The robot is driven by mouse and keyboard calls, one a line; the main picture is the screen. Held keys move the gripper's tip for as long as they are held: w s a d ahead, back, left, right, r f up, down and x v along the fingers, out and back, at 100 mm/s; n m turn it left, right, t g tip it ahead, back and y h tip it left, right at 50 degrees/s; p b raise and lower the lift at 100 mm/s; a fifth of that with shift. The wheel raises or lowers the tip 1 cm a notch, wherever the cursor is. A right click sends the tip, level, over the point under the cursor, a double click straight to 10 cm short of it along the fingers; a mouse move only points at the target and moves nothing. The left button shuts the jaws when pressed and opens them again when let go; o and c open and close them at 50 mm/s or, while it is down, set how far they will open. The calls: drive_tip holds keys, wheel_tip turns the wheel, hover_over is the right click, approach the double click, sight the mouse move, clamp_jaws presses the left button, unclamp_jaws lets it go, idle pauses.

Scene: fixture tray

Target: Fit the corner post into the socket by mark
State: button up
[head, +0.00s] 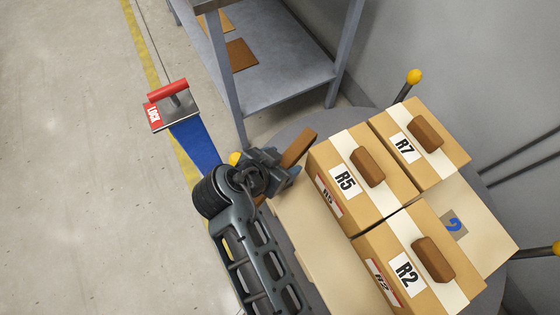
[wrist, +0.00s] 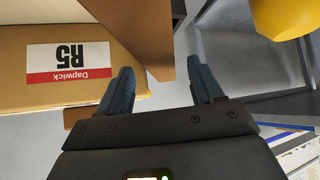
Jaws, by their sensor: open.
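A brown wooden piece, which looks like the corner post (head: 298,148), stands at the left corner of the box group in the head view. In the wrist view it is a brown angled board (wrist: 145,30) just beyond my fingertips. My gripper (head: 279,166) is open beside it; in the wrist view the fingers (wrist: 161,72) are spread, with the board's lower end near the gap. I cannot tell whether they touch it. A blue mark like a 2 (head: 454,224) lies on a grey square on the tan base (head: 485,215). I cannot make out a socket clearly.
Cartons R5 (head: 334,190), R7 (head: 396,157) and R2 (head: 395,286) with brown blocks on top crowd the base. A red-handled LOCK lever (head: 168,95) stands left. A grey shelf (head: 275,75) stands behind. Yellow-knobbed posts (head: 413,77) surround the base.

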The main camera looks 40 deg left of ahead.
sight(286, 161)
drive_tip(key=shift+x, duration=1.5)
drive_tip(key=c, duration=1.2)
